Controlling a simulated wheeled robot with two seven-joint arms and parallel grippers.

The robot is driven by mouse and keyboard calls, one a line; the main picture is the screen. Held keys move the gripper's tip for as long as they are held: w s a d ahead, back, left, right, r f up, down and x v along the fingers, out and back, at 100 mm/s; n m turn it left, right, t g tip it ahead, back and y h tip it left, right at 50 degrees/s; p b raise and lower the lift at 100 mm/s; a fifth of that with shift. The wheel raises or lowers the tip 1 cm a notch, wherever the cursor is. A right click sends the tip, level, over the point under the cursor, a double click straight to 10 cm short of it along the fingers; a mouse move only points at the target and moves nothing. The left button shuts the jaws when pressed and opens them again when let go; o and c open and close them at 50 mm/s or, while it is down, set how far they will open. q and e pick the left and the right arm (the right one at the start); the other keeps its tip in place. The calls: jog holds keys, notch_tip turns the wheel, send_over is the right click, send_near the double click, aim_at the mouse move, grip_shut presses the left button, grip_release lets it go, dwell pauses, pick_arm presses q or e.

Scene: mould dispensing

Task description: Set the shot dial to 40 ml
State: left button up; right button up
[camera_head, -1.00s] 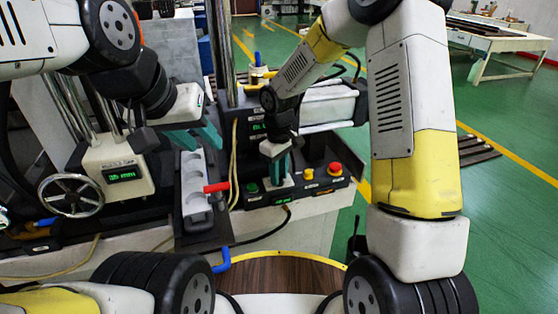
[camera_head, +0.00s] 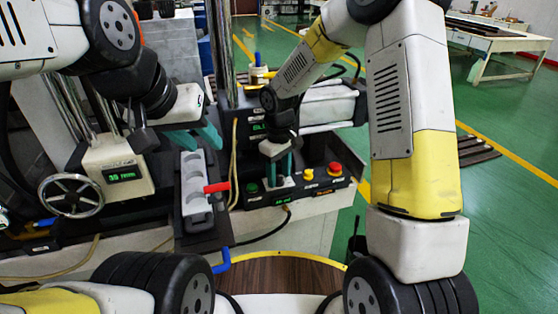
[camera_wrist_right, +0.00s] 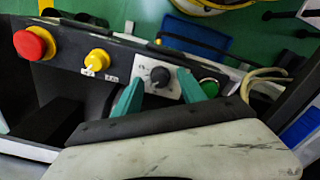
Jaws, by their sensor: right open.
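The shot dial (camera_wrist_right: 160,76) is a small black knob on a white plate, seen in the right wrist view. My right gripper (camera_wrist_right: 160,92) is open, with one teal finger on each side of the dial; I cannot tell whether either touches it. In the head view my right gripper (camera_head: 279,168) points down over the control panel and hides the dial. A small green readout (camera_head: 283,201) on the panel front is too small to read. My left gripper (camera_head: 203,137) is at the left, above the white mould, its fingers apparently apart and empty.
A green button (camera_wrist_right: 209,87), a yellow knob (camera_wrist_right: 97,60) and a red emergency button (camera_wrist_right: 34,43) flank the dial. The grey-white mould (camera_head: 195,188) with a red handle (camera_head: 217,187) stands left of the panel. A handwheel (camera_head: 70,195) is further left.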

aim_at(279, 177)
notch_tip(279, 177, up, 7)
jog(key=shift+f, duration=0.1)
jog(key=shift+r, duration=0.5)
jog(key=shift+d+r, duration=0.1)
jog(key=shift+r, duration=0.05)
jog(key=s+d+r+m+t, duration=0.35)
jog(key=s+d+r, duration=0.55)
jog(key=r, duration=0.4)
jog(key=s+d+r+m+t+y, duration=0.1)
jog(key=s+d+r+m, duration=0.1)
jog(key=s, duration=0.3)
jog(key=s+d+r+m+t+y, duration=0.1)
jog(key=s+d+m, duration=0.2)
jog(key=s, duration=0.3)
jog(key=shift+r+t, duration=0.35)
